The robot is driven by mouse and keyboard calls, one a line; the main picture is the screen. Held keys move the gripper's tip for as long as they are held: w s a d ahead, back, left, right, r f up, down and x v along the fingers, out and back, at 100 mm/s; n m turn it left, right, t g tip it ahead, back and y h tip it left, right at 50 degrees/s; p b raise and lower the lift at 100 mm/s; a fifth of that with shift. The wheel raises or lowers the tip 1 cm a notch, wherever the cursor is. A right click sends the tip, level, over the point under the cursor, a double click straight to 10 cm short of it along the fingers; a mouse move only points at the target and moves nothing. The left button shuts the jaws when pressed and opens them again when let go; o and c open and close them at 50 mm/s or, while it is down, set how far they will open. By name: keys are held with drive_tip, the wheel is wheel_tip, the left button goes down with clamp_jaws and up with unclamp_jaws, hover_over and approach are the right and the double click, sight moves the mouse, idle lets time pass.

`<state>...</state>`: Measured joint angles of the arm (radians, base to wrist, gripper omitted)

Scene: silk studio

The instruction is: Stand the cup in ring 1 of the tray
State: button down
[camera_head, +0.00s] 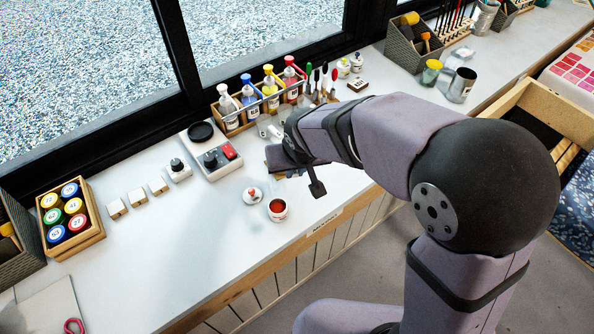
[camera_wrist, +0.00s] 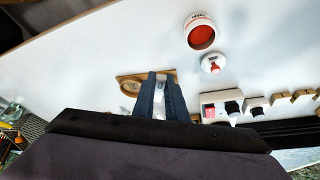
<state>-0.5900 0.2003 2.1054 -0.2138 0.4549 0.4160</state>
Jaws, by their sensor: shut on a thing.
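My gripper (camera_wrist: 161,78) is shut on a small pale, clear thing that looks like the cup (camera_wrist: 160,86). The two dark fingers stand on either side of it and hide much of it. The wooden tray (camera_wrist: 123,78) lies under and just beyond the fingers, with one round ring (camera_wrist: 131,87) showing left of them. The rest of the tray is behind the fingers. I cannot tell whether the cup touches the tray, nor read a ring number. In the head view my gripper (camera_head: 288,157) is low over the counter, and my arm hides the cup.
An open white jar with red contents (camera_head: 277,209) and its lid (camera_head: 253,196) stand near the front edge. A scale-like device (camera_head: 211,154) is to the left, a bottle rack (camera_head: 262,100) behind. Small wooden blocks (camera_head: 137,197) stand further left.

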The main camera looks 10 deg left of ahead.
drive_tip(key=shift+w+a+f, duration=0.25)
drive_tip(key=shift+w+a, duration=0.4)
drive_tip(key=shift+a, duration=0.05)
drive_tip(key=shift+w+a+f, duration=0.25)
drive_tip(key=shift+w+a, duration=0.35)
drive_tip(key=shift+a, duration=0.05)
drive_tip(key=shift+f+b, duration=1.2)
drive_tip(key=shift+f, duration=0.1)
drive_tip(key=shift+f+b, duration=0.35)
drive_tip(key=shift+f, duration=0.05)
drive_tip(key=c, duration=1.7)
unclamp_jaws()
drive_tip(key=shift+b+v, duration=0.45)
drive_tip(key=shift+v, duration=3.2)
